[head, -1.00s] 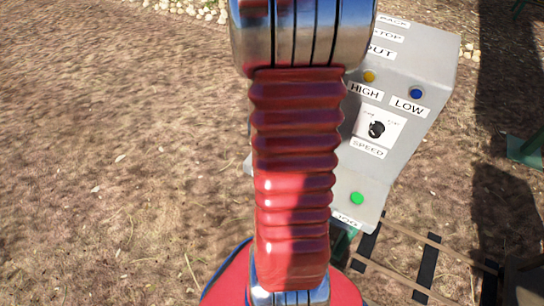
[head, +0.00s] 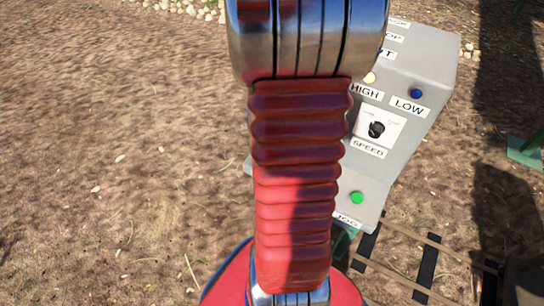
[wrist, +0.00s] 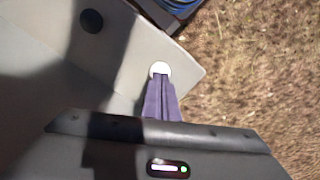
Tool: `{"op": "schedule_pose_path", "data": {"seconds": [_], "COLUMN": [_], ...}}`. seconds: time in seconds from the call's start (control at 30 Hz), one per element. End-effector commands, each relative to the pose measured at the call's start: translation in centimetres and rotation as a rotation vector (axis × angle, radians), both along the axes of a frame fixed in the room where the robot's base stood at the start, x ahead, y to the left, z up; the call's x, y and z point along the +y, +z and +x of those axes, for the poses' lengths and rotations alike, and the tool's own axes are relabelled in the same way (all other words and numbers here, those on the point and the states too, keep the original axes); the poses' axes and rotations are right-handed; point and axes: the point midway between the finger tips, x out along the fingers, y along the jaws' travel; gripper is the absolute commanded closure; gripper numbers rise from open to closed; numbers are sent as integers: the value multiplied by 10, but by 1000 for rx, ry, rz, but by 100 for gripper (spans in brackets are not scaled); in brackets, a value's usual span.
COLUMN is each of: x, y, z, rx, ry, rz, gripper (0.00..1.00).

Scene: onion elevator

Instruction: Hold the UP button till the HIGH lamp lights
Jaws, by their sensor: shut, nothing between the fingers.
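The grey control box (head: 420,85) stands behind my arm in the head view. Its HIGH lamp (head: 369,77), partly covered by my arm, shows pale bright yellow and looks lit. The blue LOW lamp (head: 416,94) looks dark. In the wrist view a round white button (wrist: 160,68) sits near the box's corner. My gripper (wrist: 161,77) is shut and empty, its purple fingertips at the button's lower edge, seemingly touching it; how far it is pressed I cannot tell. No UP label is readable. The head view hides my gripper and this button behind my arm.
The box also bears a black SPEED knob (head: 377,129) and a green JOG button (head: 357,198). A black round part (wrist: 91,21) shows on the box in the wrist view. Rails (head: 425,268) lie at lower right. Open dry ground (head: 110,150) fills the left.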

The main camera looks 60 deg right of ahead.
Motion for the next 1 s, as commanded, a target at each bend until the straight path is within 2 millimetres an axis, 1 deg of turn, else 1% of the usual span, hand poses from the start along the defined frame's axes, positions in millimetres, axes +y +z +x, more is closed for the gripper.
{"op": "schedule_pose_path", "data": {"seconds": [0.03, 0.2, 0.4, 0.5, 1.0], "x": [0, 0, 0, 0, 0], "y": [6, 26, 45, 47, 46], "z": [0, 0, 0, 0, 0], "rx": [-1, -2, -1, 1, 1], "ry": [0, 0, 0, 0, 0], "rz": [-2, -2, -2, 1, 1], "gripper": [100, 100, 100, 100, 100]}}
